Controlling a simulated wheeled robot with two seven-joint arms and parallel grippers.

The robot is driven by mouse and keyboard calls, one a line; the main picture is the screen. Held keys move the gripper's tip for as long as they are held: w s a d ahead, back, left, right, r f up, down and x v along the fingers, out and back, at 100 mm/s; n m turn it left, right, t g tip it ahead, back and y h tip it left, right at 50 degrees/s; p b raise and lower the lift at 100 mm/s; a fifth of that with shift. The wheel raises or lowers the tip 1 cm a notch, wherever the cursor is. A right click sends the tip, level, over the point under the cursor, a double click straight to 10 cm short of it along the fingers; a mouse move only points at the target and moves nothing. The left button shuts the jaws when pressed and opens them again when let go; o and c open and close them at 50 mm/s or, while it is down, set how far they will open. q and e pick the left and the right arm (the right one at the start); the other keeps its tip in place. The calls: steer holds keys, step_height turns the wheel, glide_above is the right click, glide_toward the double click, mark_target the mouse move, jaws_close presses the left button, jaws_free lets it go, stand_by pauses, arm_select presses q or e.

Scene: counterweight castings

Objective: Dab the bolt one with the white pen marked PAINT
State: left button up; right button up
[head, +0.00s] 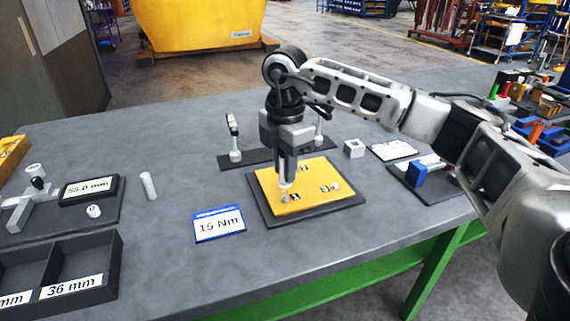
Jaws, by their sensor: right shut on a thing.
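A yellow plate (320,202) lies on a dark base on the grey bench, with a few small bolts and small black-and-white number tags on it. The digits are too small to read. One bolt (284,198) is at the plate's near left, and another bolt (335,187) is toward its right. My right gripper (287,178) points down over the plate's left part, shut on a slim whitish thing, likely the white pen (286,187). Its lower end is just above or at the near-left bolt; I cannot tell whether they touch. No PAINT lettering is readable. My left gripper is out of view.
A dark rack (262,157) with upright holders stands behind the plate. A 15 Nm card (219,224) and a white cylinder (149,186) are to the left. A divided dark tray (92,263) is at the near left. A blue block (415,174) is at the right.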

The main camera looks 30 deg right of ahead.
steer(key=shift+f, duration=0.25)
stand_by(0.3)
steer(key=shift+f, duration=0.2)
stand_by(0.7)
stand_by(0.6)
steer(key=shift+r, duration=0.3)
steer(key=shift+r+p, duration=2.2)
steer(key=shift+r, duration=0.55)
